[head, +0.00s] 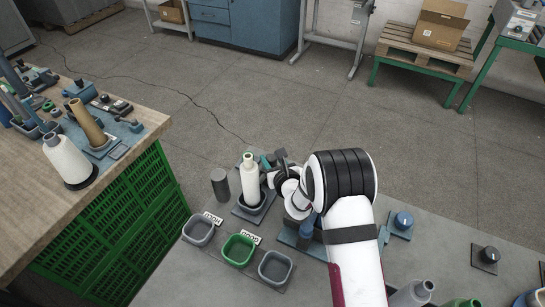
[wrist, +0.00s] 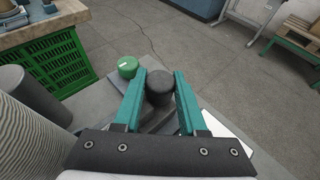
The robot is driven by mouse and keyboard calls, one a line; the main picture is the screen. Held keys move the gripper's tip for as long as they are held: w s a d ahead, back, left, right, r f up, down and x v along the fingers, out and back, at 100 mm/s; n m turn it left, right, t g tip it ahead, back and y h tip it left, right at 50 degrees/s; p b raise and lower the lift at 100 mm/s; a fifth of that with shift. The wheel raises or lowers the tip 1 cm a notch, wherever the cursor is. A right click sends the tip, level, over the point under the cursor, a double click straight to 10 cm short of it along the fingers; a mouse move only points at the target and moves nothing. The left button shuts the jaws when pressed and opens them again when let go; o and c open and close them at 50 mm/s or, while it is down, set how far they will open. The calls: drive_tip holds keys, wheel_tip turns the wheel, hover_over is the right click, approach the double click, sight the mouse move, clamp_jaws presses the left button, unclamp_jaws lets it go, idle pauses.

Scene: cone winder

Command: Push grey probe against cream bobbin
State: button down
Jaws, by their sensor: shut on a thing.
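The cream bobbin (head: 251,184) stands upright on a dark square base, left of my gripper in the head view. In the wrist view it looks to be the large ribbed cylinder (wrist: 35,140) close at the left. My gripper (head: 275,160) is shut on the grey probe, whose dark rounded end (wrist: 159,88) shows between the teal fingers. In the head view the probe (head: 282,155) is partly hidden by my wrist. In the wrist view the left finger and a gap lie between probe and bobbin; contact is not visible.
A dark grey cylinder (head: 220,184) stands just left of the bobbin. A green round part (wrist: 128,66) stands beyond my left finger. Grey and green trays (head: 238,250) lie in front. A wooden bench (head: 120,150) with cones is at the left, over green crates.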

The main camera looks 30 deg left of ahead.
drive_tip(key=shift+c, duration=2.3)
unclamp_jaws()
drive_tip(key=shift+s, duration=0.15)
drive_tip(key=v, duration=1.5)
drive_tip(key=shift+s+d+r, duration=0.2)
drive_tip(key=shift+s, duration=0.05)
